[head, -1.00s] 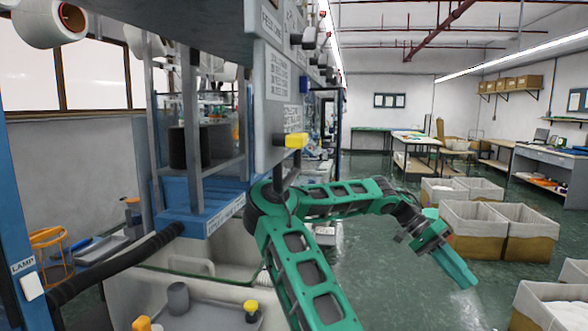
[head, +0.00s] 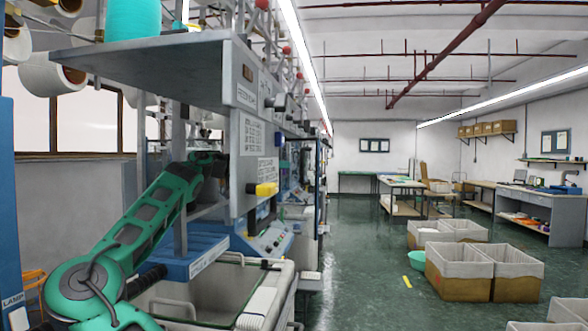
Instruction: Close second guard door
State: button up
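The nearest knitting machine fills the left half of the head view, with a grey lettered panel (head: 250,135), a yellow knob (head: 266,189) and a blue base (head: 200,257). More machines recede behind it. I cannot clearly pick out the second guard door or tell how far open it is. My green arm rises from the lower left across the machine's front. Its dark wrist is up against the machine's upright, left of the lettered panel. My gripper's fingers are hidden behind the machine's parts, so I cannot see what they touch.
A grey bin (head: 222,290) stands below the machine's blue base. Fabric-lined cartons (head: 458,272) stand on the floor at right, with a green basin (head: 430,263) and a yellow floor strip (head: 407,282) beside them. The green aisle floor (head: 365,270) between is clear.

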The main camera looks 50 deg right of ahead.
aim_at(301, 179)
jog(key=x, duration=0.9)
jog(key=shift+s+d+f, duration=0.15)
jog(key=shift+d, duration=0.1)
grip_shut()
